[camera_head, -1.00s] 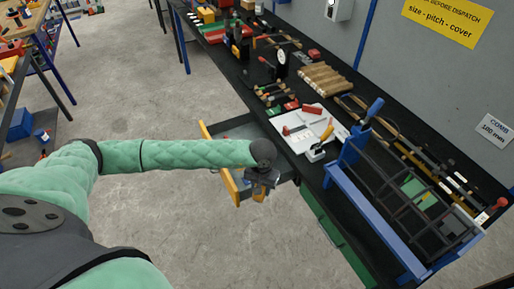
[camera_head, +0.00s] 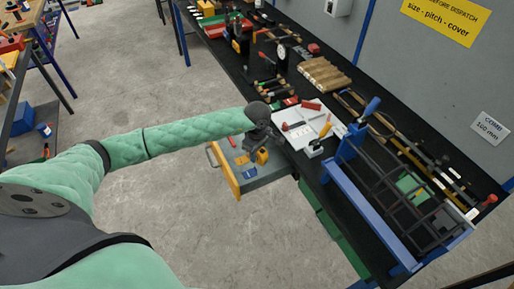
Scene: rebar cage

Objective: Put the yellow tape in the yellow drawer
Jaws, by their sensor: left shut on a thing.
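The yellow drawer (camera_head: 224,170) is pulled out from under the black bench, with its yellow front edge facing left and its grey inside in view. My left gripper (camera_head: 261,150) is over the back part of the drawer, near the bench edge. It is shut on the yellow tape (camera_head: 262,156), which shows just below the fingers. I cannot tell whether the tape touches the drawer floor. My right gripper is out of view.
A blue item (camera_head: 249,173) and a small orange item (camera_head: 242,160) lie in the drawer. The bench (camera_head: 310,170) carries a white board (camera_head: 296,124), a blue rack with a rebar cage (camera_head: 375,205) and tools. The floor left of the drawer is clear.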

